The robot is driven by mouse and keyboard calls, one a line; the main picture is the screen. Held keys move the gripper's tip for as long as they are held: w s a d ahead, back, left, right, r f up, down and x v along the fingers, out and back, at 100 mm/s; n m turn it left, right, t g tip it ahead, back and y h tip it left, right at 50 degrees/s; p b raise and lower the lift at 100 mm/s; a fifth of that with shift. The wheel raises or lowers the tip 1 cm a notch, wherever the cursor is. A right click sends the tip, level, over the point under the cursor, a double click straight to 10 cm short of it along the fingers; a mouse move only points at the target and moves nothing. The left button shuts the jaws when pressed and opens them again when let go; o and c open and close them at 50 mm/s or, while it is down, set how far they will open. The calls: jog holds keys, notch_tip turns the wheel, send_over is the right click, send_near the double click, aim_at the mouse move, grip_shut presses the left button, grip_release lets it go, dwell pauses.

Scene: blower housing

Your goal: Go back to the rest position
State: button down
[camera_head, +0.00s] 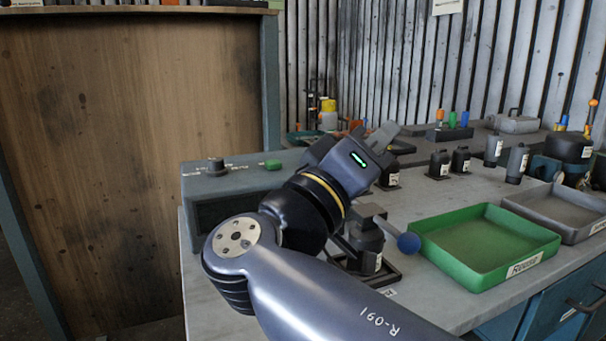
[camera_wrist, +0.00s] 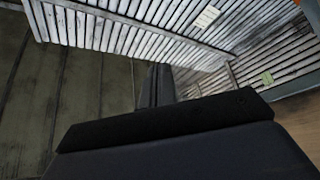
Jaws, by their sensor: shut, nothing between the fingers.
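My gripper (camera_head: 382,133) is above the workbench in the head view, at the end of my raised, bent arm. A small green light shows on its body. Its fingers point up and away toward the corrugated wall, with nothing seen between them. In the wrist view the fingers (camera_wrist: 157,85) show as a dark narrow shape beyond the black gripper body, together and empty. The wrist view looks toward the wall and a dark panelled surface, with no bench objects in it.
The workbench (camera_head: 412,203) holds a green tray (camera_head: 480,272), a grey tray (camera_head: 565,212) and several dark cylinders behind them. A blue-knobbed fixture (camera_head: 408,242) stands just right of my arm. A grey box with a green button (camera_head: 273,164) sits behind my arm. A wooden panel (camera_head: 130,150) stands at left.

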jog(key=w+a+r+n+y+p, duration=0.2)
jog(key=w+r+n+p, duration=0.3)
jog(key=p, duration=0.8)
jog(key=shift+w+a+r+n+y, duration=0.3)
jog(key=shift+w+r+y, duration=0.15)
jog(key=shift+y, duration=0.25)
jog(key=shift+p, duration=0.3)
jog(key=shift+d+f, duration=0.1)
jog(key=shift+f, duration=0.05)
